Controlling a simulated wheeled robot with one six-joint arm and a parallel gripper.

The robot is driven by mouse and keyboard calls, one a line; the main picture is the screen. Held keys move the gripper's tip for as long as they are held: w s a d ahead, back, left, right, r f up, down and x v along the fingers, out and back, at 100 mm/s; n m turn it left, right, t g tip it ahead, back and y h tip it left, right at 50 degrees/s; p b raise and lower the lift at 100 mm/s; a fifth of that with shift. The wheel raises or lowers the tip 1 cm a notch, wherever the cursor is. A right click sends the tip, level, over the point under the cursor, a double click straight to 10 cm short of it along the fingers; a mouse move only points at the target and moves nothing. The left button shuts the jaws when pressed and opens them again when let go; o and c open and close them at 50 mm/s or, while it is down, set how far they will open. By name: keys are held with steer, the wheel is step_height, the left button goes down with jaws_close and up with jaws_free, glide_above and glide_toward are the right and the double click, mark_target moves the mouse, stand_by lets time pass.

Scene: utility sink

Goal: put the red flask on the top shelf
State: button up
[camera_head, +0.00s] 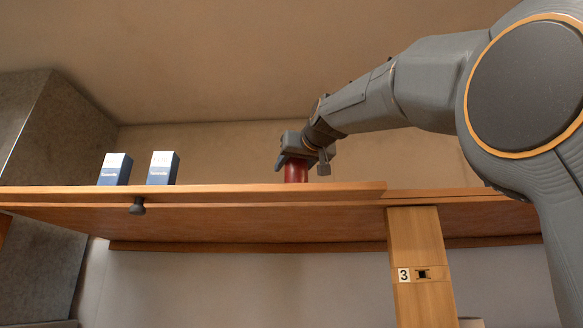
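The red flask (296,172) is on the upper wooden shelf (230,191), upright, right of the middle of the picture. The shelf's front edge hides its base, so I cannot tell whether it touches the board. My gripper (301,165) reaches in from the right and points down over the flask, hiding its top. One finger is at the flask's left side and the other is to its right, with a small gap showing on that side. The gripper looks open around the flask.
Two blue and white boxes (115,169) (163,168) stand on the shelf to the left. A dark knob (137,206) sits under the shelf's front edge. A wooden post (419,255) marked 3 stands below the shelf. The shelf between boxes and flask looks clear.

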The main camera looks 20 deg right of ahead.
stand_by(0.3)
steer(key=o, duration=1)
steer(key=shift+f, duration=0.2)
steer(key=o, duration=0.4)
steer(key=shift+r, duration=0.1)
steer(key=s+b, duration=0.5)
steer(key=s, duration=0.7)
steer(key=shift+d, duration=0.45)
